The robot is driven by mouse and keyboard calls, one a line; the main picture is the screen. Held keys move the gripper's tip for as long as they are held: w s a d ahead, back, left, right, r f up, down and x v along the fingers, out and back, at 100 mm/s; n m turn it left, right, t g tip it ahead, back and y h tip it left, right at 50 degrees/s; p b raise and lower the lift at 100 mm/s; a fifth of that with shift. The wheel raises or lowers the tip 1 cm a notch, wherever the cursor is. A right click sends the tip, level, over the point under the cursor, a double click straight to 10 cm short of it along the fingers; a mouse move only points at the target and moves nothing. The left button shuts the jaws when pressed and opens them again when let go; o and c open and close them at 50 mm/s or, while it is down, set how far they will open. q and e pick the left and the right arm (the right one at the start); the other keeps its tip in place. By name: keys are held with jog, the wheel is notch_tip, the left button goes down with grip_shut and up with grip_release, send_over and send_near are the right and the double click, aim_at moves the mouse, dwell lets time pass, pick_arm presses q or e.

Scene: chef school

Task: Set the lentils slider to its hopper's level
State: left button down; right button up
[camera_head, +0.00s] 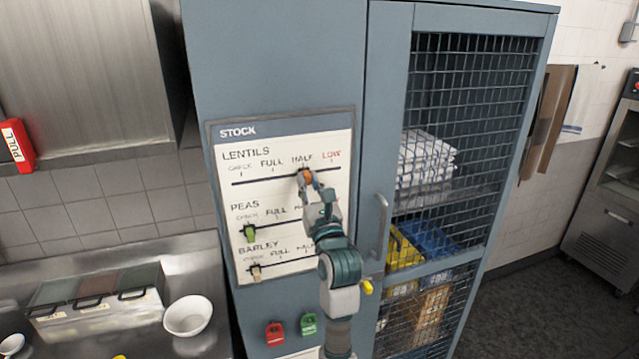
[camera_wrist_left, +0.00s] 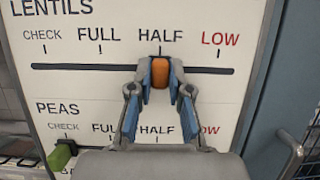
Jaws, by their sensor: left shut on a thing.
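The stock board (camera_head: 290,128) is on the blue-grey cabinet and has slider rows for lentils, peas and barley. The lentils slider (camera_wrist_left: 161,72) is an orange knob on the top track, in line with the HALF mark in the left wrist view. My left gripper (camera_head: 308,178) is shut on this knob, one finger on each side; it also shows in the left wrist view (camera_wrist_left: 160,78). The green peas slider (camera_head: 250,234) and the beige barley slider (camera_head: 256,272) stand at CHECK. My right gripper is not in view.
Lidded hoppers (camera_head: 97,290) and a white bowl (camera_head: 187,316) stand on the steel counter at lower left. The cabinet's mesh door (camera_head: 470,80) with its handle (camera_head: 380,226) is right of the board. Red and green tags (camera_head: 275,333) hang below.

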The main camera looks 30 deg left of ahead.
pick_arm(q)
jog(key=c, duration=1.1)
grip_release()
jog(key=shift+s+a+r, duration=0.1)
jog(key=shift+a+r, duration=0.05)
jog(key=shift+a, duration=0.4)
jog(key=shift+w+a, duration=0.1)
jog(key=shift+w, duration=0.15)
jog(key=shift+w+f, duration=0.15)
jog(key=shift+f, duration=0.05)
jog(key=shift+d, duration=0.35)
jog(key=v, duration=1.1)
jog(key=shift+f, duration=0.35)
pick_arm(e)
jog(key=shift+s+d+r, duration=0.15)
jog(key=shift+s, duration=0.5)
pick_arm(q)
jog(key=shift+d, duration=0.2)
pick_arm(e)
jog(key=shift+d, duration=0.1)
